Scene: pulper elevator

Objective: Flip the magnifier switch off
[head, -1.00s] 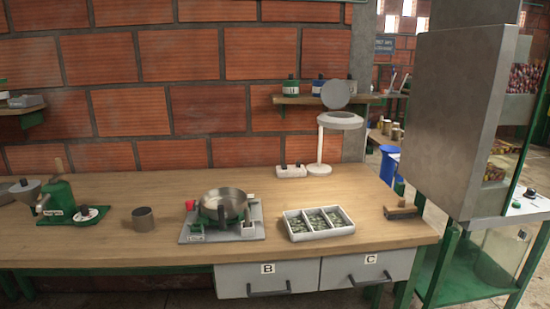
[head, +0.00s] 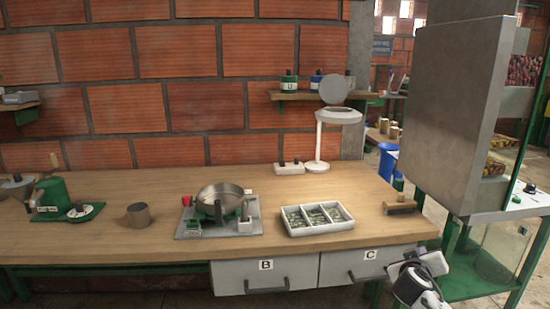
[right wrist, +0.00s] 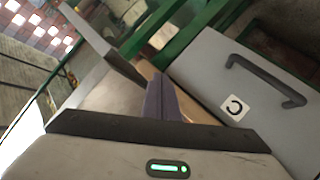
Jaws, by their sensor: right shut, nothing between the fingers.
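The magnifier (head: 338,117) is a white lamp with a round head and an upright lid, standing on a round base at the back right of the bench in the head view. Just left of its base is a small white switch box (head: 290,168) with dark knobs or rockers on top; their positions are too small to tell. My right gripper (head: 418,272) is at the lower right, in front of drawer C, well to the front and right of the magnifier. Its fingers (right wrist: 160,98) are together and empty in the right wrist view. My left gripper is not in view.
A white sectioned tray (head: 288,224) and a pan (head: 222,194) on a grey base stand on the bench (head: 110,182). A brush-like block (head: 400,206) lies near the right edge. A tall grey cabinet (head: 450,110) stands at right.

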